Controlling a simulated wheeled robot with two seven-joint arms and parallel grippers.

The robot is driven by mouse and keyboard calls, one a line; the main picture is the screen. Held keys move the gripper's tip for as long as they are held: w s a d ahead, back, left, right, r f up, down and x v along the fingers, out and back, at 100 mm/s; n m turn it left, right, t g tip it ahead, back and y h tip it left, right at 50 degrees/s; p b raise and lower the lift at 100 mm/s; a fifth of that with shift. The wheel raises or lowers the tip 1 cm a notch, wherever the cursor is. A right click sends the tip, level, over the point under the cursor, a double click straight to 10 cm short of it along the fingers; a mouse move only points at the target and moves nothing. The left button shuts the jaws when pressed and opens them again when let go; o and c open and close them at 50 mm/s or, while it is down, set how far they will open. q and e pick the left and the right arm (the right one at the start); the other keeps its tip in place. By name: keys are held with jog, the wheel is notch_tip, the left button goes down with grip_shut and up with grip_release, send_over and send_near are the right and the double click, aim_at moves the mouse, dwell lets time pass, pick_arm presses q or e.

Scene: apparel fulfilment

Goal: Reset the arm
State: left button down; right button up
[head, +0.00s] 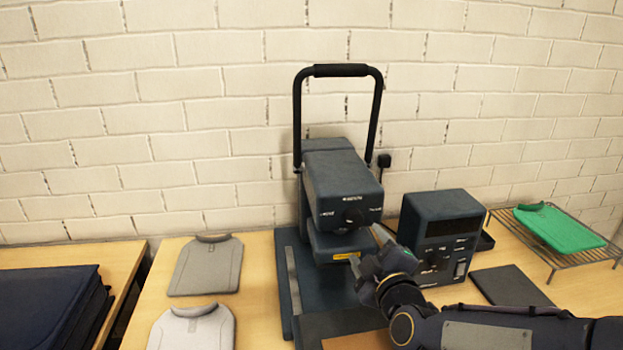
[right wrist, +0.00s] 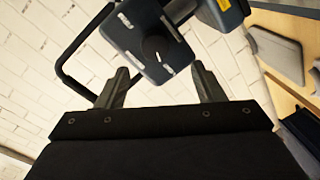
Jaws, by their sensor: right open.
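My right arm comes in from the lower right of the head view. Its gripper (head: 368,252) is in front of the dark heat press (head: 342,185), close to the press head's front face and knob. In the right wrist view the gripper (right wrist: 162,88) has its two fingers spread apart, with nothing between them. The press head (right wrist: 145,45) shows beyond the fingertips there. The press's black handle (head: 341,71) stands raised at the top. My left gripper is not in view.
Two grey folded garments (head: 206,266) lie left of the press. A dark control box (head: 440,236) stands to its right, with a dark pad (head: 511,287) before it. A green garment (head: 558,228) lies on a wire rack (head: 570,258). Dark folded cloth (head: 50,305) lies at far left.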

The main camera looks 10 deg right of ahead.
jog(key=s+d+f+m+g+y, duration=0.1)
jog(key=s+f+m+g, duration=0.2)
jog(key=s, duration=0.6)
jog(key=s+d+f+m+g, duration=0.1)
jog(key=s+f+m+g, duration=0.2)
jog(key=s+m, duration=0.3)
jog(key=s+d+f+m+g+y, duration=0.1)
jog(key=s+f+m+g, duration=0.2)
jog(key=s, duration=0.9)
jog(key=shift+f+m+g+y, duration=0.3)
jog(key=shift+m+g, duration=0.6)
jog(key=shift+g, duration=0.3)
